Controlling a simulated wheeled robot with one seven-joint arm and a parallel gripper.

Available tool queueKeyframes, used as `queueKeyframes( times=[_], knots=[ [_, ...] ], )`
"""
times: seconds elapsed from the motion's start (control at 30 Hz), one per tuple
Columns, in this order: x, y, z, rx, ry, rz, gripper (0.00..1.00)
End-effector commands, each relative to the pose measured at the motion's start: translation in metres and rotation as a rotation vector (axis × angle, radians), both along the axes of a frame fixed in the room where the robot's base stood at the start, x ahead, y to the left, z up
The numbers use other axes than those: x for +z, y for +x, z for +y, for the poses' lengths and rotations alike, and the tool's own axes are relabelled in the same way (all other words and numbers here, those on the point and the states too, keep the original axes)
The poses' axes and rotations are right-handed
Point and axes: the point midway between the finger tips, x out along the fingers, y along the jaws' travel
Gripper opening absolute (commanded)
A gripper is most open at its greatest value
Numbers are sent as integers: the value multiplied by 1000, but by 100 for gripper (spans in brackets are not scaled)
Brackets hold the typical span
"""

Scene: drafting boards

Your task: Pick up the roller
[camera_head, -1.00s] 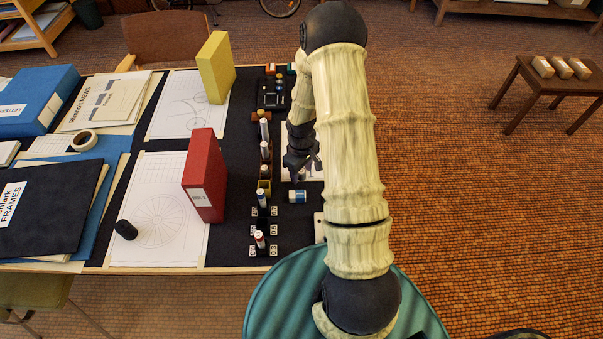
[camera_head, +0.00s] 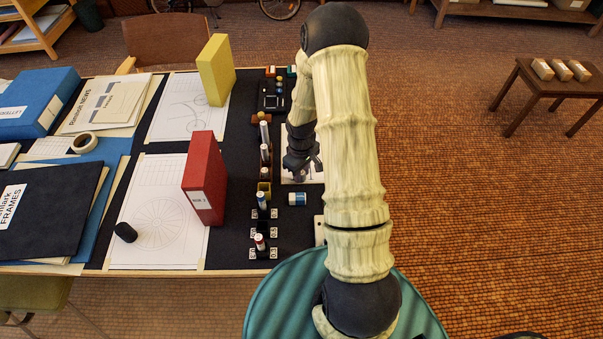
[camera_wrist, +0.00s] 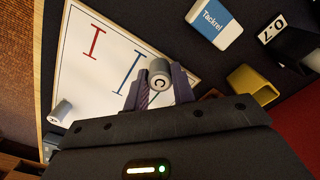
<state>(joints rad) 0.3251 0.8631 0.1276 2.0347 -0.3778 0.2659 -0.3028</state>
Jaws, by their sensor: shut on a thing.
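In the wrist view, my gripper (camera_wrist: 160,84) is shut on a short grey cylinder (camera_wrist: 158,70), which I take to be the roller. Its end face, marked with a dark C, faces the camera, and a finger lies on either side. It is over a white board (camera_wrist: 95,68) with red and blue I-shaped marks; I cannot tell whether it touches the board. A second, similar grey cylinder (camera_wrist: 61,111) is at the board's edge on the left. In the head view my gripper (camera_head: 306,166) is over the white board (camera_head: 290,180), and the cylinder is too small to make out.
A blue and white block marked Tackrel (camera_wrist: 214,24) lies beside the board, with a yellow open holder (camera_wrist: 252,86) nearby. In the head view, a row of upright tubes (camera_head: 264,153) stands left of my gripper. A red binder (camera_head: 203,180) and a yellow block (camera_head: 216,70) stand further left.

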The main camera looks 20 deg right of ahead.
Motion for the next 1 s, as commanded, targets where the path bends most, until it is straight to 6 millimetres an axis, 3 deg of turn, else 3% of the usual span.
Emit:
queueKeyframes(
  times=[0.5,0.67,1.0],
  knots=[
    [86,1,0,0,-1,-4,0],
    [96,0,0,-1,0,-1,0],
    [96,0,0,0,0,0,0]
  ],
)
